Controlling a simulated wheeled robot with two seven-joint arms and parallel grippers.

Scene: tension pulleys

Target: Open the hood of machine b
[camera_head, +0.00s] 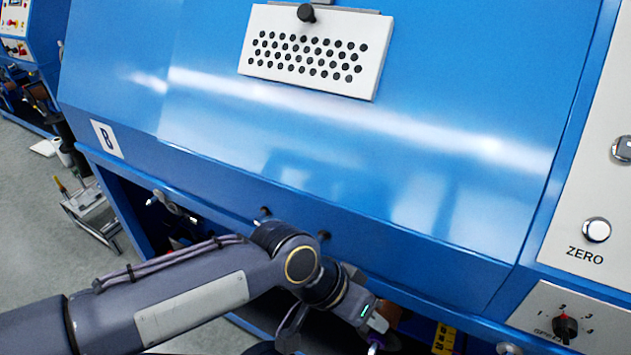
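The blue hood of machine b (230,150) fills the middle of the head view. A white label with the letter B (106,138) is on its lower left corner. The hood looks closed, with its lower edge down over the dark opening of the machine. Two small black knobs or pegs show near that lower edge, one of them here (265,211). My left arm comes in from the lower left, below the hood's edge. My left gripper (377,338) is at the bottom of the view, partly cut off, so its fingers cannot be made out. My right gripper is out of view.
A white perforated plate (308,52) with a black knob (306,13) is on the hood. A control panel with a ZERO button (596,230) and a rotary dial (565,328) is at right. Another blue machine (45,35) stands at far left, with grey floor (30,230) between.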

